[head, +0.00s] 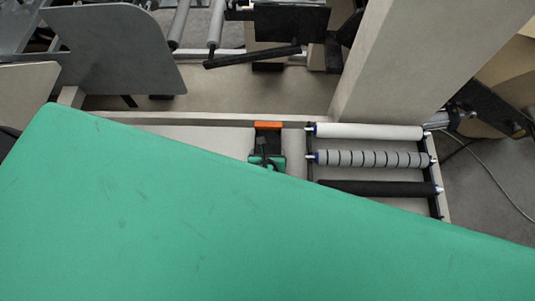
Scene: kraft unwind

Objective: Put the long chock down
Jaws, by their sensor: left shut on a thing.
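My left gripper (265,157) seems to be the small black and green shape near the middle of the head view, just beyond a large green surface. It is shut on a small block with an orange top and a dark lower part, which I take to be the long chock (268,125). The block is at the pale beam, left of the rollers. I cannot tell whether it touches the beam. The fingers are small and partly hidden. My right gripper is not in view.
A large scuffed green surface (200,215) fills the lower view and hides what lies below. White (370,131), grey banded (370,159) and black (375,189) rollers lie in a frame at right. A pale post (400,60) stands behind. A grey plate (115,50) stands at upper left.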

